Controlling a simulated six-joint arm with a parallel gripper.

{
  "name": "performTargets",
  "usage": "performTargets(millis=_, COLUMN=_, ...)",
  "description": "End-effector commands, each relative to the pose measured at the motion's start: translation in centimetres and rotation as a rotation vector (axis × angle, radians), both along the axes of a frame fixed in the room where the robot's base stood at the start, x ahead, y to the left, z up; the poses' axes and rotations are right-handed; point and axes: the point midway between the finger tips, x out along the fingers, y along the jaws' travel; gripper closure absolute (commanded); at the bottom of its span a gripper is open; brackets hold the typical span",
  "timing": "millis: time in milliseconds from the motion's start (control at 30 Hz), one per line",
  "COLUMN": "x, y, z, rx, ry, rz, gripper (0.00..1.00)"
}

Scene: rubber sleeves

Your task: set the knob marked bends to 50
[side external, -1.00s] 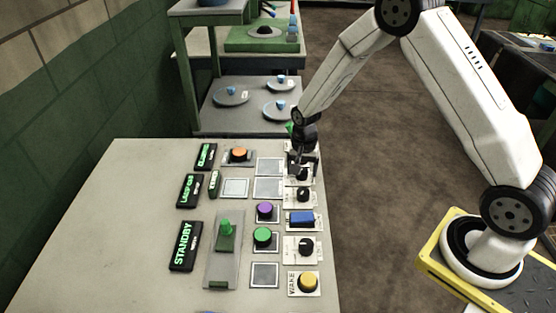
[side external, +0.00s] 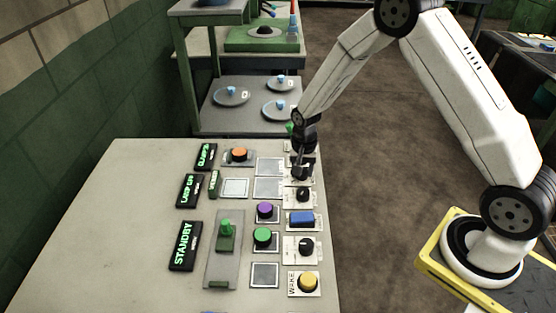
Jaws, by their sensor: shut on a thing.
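My gripper (side external: 302,170) is at the far right corner of the grey panel table (side external: 120,230), pointing down over a knob in the right column. It is shut on that knob, which is mostly hidden by the fingers. The knob's label and scale are too small and covered to read, so I cannot tell its setting. Two other black knobs with white pointers stand nearer in the same column: one knob (side external: 303,194) just in front of my gripper and another knob (side external: 306,246) further forward.
Lit displays (side external: 183,246) line the left. The table's left side is clear.

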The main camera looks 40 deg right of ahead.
Motion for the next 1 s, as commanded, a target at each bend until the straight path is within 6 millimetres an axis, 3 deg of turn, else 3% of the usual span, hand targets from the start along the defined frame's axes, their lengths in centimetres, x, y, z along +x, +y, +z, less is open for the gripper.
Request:
performTargets(millis=367, x=0.01, y=0.02, z=0.04, rx=0.000, ry=0.001, rz=0.203, gripper=1.00)
performTargets(millis=1000, x=0.00, y=0.03, z=0.05, rx=0.000, ry=0.002, rz=0.784, gripper=1.00)
